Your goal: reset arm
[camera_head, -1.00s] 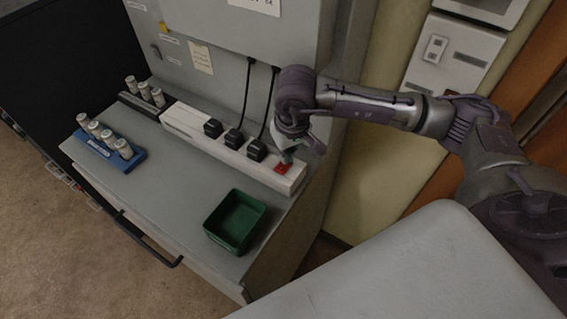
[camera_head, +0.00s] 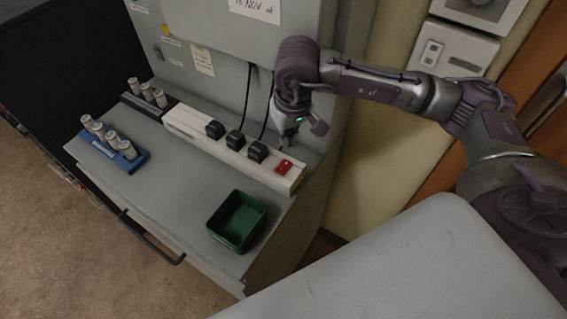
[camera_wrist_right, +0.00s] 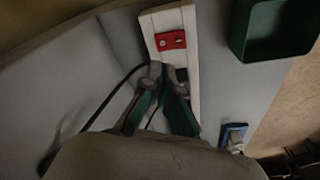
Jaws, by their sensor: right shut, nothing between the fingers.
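My right gripper (camera_head: 283,150) is shut and empty, raised just behind the right end of the white power strip (camera_head: 228,154). Its two fingers also show in the right wrist view (camera_wrist_right: 163,68), close together, with the strip's red switch (camera_wrist_right: 170,40) beyond their tips. The red switch (camera_head: 283,167) sits uncovered at the strip's right end in the head view. The gripper looks apart from it. My left gripper is not in view.
Black plugs (camera_head: 236,140) with cables sit in the strip. A green bin (camera_head: 238,221) stands near the counter's front right. A blue rack (camera_head: 134,162) and a dark rack (camera_head: 133,100) hold small cylinders at the left. The counter middle (camera_head: 180,190) is clear.

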